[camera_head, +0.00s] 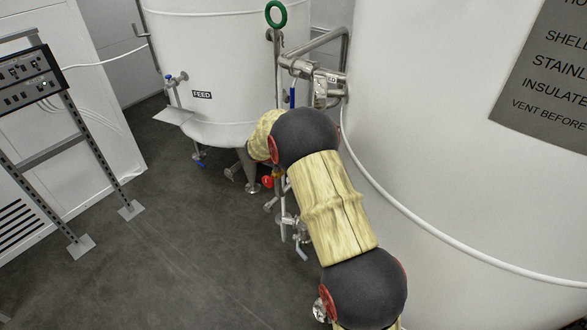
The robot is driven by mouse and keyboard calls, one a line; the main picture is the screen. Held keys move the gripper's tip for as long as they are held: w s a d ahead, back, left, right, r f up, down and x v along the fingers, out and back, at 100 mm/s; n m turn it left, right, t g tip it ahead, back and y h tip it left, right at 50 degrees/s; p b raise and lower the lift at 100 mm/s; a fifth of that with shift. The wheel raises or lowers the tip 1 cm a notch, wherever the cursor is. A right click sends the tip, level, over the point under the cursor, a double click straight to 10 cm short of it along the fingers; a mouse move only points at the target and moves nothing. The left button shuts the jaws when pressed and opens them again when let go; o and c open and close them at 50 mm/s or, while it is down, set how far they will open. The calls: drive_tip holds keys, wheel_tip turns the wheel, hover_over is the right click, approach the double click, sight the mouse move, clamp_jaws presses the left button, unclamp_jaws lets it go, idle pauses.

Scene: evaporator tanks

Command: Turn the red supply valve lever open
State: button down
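A small red round part (267,182) shows low beside the foot of the feed tank, just left of my arm. Whether it is the supply valve lever, and how it is turned, I cannot tell at this size. Metal valves and pipe fittings (287,219) stand just right of and below it, partly covered by my arm. My arm, in a pale yellow sleeve with dark joints, reaches up from the bottom right and bends away near the feed tank. My gripper is not visible; the arm's far end is hidden behind its own links.
The white feed tank (215,70) stands at the back, with a blue-handled tap (170,78) on its left. A large white tank (450,180) fills the right side, close to my arm. A metal rack (62,150) stands at left. The grey floor (185,240) between is clear.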

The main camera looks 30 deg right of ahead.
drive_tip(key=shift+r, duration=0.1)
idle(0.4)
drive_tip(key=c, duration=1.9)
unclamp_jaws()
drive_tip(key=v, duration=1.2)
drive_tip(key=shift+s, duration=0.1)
